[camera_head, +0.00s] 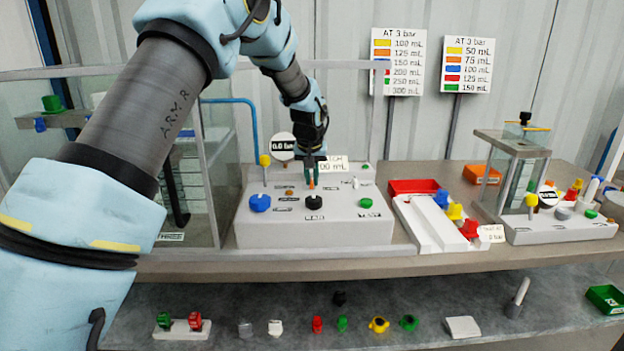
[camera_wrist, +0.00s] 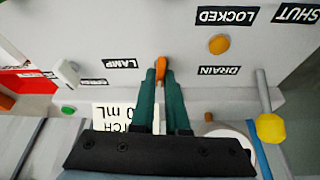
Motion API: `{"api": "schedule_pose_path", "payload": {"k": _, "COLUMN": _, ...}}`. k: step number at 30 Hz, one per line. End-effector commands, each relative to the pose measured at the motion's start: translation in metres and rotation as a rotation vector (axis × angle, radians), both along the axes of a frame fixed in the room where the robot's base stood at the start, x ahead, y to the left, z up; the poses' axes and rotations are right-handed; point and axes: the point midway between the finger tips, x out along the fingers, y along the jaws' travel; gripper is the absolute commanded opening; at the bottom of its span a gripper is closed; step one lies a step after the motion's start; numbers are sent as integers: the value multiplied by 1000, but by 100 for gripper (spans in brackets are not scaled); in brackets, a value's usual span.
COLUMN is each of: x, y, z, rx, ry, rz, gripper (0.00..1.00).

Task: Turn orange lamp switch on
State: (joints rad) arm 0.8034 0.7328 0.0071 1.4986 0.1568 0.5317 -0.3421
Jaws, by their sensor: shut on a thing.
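The orange lamp switch (camera_wrist: 160,67) is a small lever on top of the pale grey control box (camera_head: 277,230). In the wrist view it stands beside the LAMP label (camera_wrist: 122,63). My gripper (camera_wrist: 161,80) has its dark green fingers closed around the switch, whose orange end shows at the fingertips. In the head view my gripper (camera_head: 311,172) reaches down to the back middle of the box, and the orange tip of the switch (camera_head: 312,184) shows just below the fingers. The part of the switch between the fingers is hidden.
A yellow-topped lever (camera_head: 265,162), a blue knob (camera_head: 260,203), a black knob (camera_head: 314,202) and a green knob (camera_head: 365,203) are on the box. A round gauge (camera_head: 283,144) stands close behind. A red tray (camera_head: 414,187) and white rack lie to the right.

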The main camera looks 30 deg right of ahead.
Motion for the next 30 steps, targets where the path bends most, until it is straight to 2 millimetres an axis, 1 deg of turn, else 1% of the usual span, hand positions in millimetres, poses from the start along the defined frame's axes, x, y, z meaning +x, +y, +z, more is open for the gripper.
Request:
{"api": "schedule_pose_path", "payload": {"k": 21, "x": 2, "y": 2, "z": 1, "rx": -2, "ry": 3, "rz": -640, "gripper": 0}}
{"api": "schedule_pose_path", "payload": {"k": 30, "x": 3, "y": 2, "z": 1, "rx": -1, "ry": 1, "rz": -828, "gripper": 0}}
